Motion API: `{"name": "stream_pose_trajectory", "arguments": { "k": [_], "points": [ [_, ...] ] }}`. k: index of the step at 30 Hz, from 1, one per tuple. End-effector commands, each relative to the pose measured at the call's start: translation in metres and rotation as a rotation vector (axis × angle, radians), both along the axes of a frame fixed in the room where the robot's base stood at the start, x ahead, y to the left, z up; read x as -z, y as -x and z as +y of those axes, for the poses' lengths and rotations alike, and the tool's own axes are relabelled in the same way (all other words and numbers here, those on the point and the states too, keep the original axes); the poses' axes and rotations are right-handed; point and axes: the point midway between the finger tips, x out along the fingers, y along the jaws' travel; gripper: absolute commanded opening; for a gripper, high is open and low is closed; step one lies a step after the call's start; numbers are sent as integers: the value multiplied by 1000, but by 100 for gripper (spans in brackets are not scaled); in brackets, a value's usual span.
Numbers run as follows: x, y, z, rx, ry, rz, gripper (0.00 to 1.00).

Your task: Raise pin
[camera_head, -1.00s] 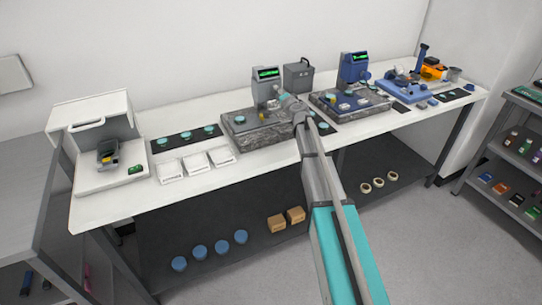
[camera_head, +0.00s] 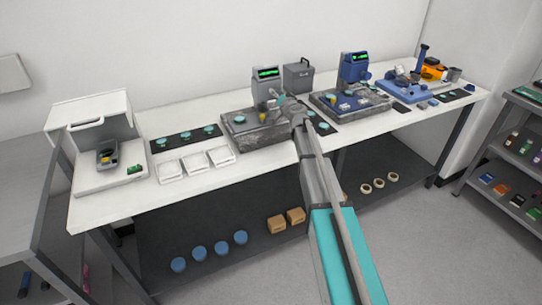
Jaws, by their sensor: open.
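A grey gauge with a green display (camera_head: 268,73) stands on a speckled stone block (camera_head: 237,134) in the middle of the bench. A small yellow piece (camera_head: 263,117) and a teal disc (camera_head: 239,119) sit on the block. My gripper (camera_head: 280,102) is at the gauge's lower right side, above the block. It is open, small and partly merged with the gauge, so contact is hard to tell. The pin cannot be made out clearly; the gauge's lower front is crowded by my gripper.
A blue gauge (camera_head: 354,68) stands on a second stone block to the right. A dark mat with teal discs (camera_head: 168,148) and white boxes (camera_head: 194,163) lie to the left. A grey case (camera_head: 298,77) stands behind my gripper.

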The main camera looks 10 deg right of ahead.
Motion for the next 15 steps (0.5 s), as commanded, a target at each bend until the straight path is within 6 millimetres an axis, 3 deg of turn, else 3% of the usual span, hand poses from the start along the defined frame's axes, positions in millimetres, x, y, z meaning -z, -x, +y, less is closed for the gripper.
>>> {"name": "stream_pose_trajectory", "arguments": {
  "k": [15],
  "points": [
    [1,0,0,0,240,-78,93]
  ]
}}
